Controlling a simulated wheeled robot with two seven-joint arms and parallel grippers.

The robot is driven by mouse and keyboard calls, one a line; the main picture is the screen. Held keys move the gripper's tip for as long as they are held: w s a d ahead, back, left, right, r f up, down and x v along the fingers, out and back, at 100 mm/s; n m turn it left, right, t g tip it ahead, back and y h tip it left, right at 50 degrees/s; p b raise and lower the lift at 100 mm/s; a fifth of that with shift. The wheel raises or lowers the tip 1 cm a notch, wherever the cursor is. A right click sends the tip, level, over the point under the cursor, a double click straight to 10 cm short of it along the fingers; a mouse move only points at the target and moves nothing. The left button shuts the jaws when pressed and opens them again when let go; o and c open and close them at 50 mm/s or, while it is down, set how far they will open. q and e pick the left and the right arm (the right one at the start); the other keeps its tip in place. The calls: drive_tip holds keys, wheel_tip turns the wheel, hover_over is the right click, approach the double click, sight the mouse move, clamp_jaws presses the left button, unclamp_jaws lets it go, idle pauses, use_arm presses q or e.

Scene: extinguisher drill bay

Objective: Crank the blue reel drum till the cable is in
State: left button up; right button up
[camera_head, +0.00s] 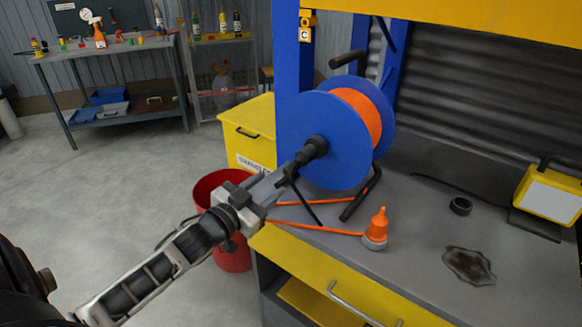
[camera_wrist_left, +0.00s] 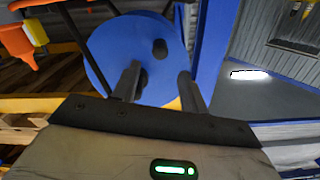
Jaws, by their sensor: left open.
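The blue reel drum (camera_head: 322,118) stands on a black frame on the grey bench, with orange cable (camera_head: 358,115) wound on it. A black crank grip (camera_head: 312,150) sticks out from its near face. Loose orange cable (camera_head: 318,228) runs over the bench to an orange plug (camera_head: 377,224). My left gripper (camera_head: 283,181) is open and empty, just short of the grip on its near, lower left side. In the left wrist view the drum (camera_wrist_left: 115,50) fills the space beyond the two fingers (camera_wrist_left: 160,72). Contact with the grip cannot be told. My right gripper is out of view.
A red bin (camera_head: 232,258) and a yellow box (camera_head: 250,135) stand left of the bench. A blue post (camera_head: 292,60) rises behind the drum. A black ring (camera_head: 461,205), a dark stain (camera_head: 469,266) and a yellow lamp (camera_head: 549,194) are to the right.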

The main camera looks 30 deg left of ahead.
sight(286, 172)
use_arm(q)
drive_tip(key=w, duration=0.9)
drive_tip(key=shift+w+d, duration=0.15)
drive_tip(key=shift+d, duration=0.25)
clamp_jaws()
